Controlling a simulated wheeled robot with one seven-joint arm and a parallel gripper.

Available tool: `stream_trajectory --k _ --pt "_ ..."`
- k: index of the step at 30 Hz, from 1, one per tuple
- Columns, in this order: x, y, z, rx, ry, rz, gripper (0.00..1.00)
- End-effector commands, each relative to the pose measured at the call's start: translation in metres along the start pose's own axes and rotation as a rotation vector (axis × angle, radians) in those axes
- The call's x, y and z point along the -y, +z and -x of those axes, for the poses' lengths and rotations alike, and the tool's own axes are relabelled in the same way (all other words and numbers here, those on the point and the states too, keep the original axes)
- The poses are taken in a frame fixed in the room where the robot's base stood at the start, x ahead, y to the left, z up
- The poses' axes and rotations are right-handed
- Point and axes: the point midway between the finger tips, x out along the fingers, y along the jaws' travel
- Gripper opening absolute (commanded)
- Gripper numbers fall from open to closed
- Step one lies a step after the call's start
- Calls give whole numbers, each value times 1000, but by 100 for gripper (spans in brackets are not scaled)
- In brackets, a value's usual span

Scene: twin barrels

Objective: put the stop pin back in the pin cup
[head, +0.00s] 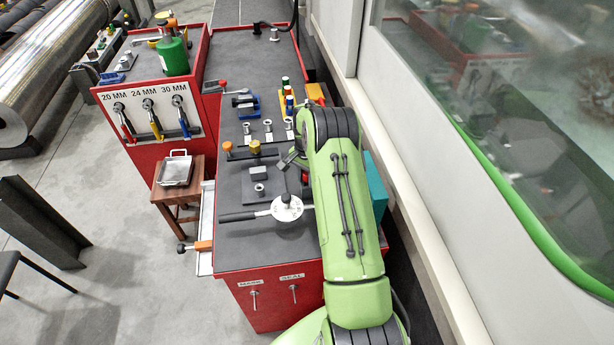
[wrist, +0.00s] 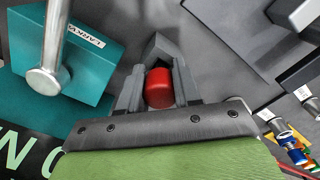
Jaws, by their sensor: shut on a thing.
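My gripper (wrist: 158,85) is shut on a red, round-ended piece (wrist: 159,90) in the wrist view. It looks like the stop pin, seen mostly by its red end; the rest is hidden between the grey fingers. In the head view my green arm covers most of the gripper, above the right side of the dark bench top (head: 235,190). I cannot pick out the pin cup for certain in either view.
A teal block (wrist: 95,75) with a metal post (wrist: 52,50) stands left of my fingers in the wrist view. A white dial gauge (head: 287,208) lies near the bench front. Small fittings (head: 268,126) stand farther back. A glazed machine wall is at the right.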

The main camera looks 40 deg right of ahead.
Motion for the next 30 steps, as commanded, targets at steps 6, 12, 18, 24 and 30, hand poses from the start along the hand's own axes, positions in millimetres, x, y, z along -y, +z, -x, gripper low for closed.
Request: stream_trajectory --k 6,12,18,24,30 --pt "0 0 0 0 0 0 62" --pt "0 0 0 0 0 0 63" --pt "0 0 15 -1 -1 0 63" --pt "1 -1 71 -4 -4 1 63" --pt "1 0 126 -3 -3 0 63"
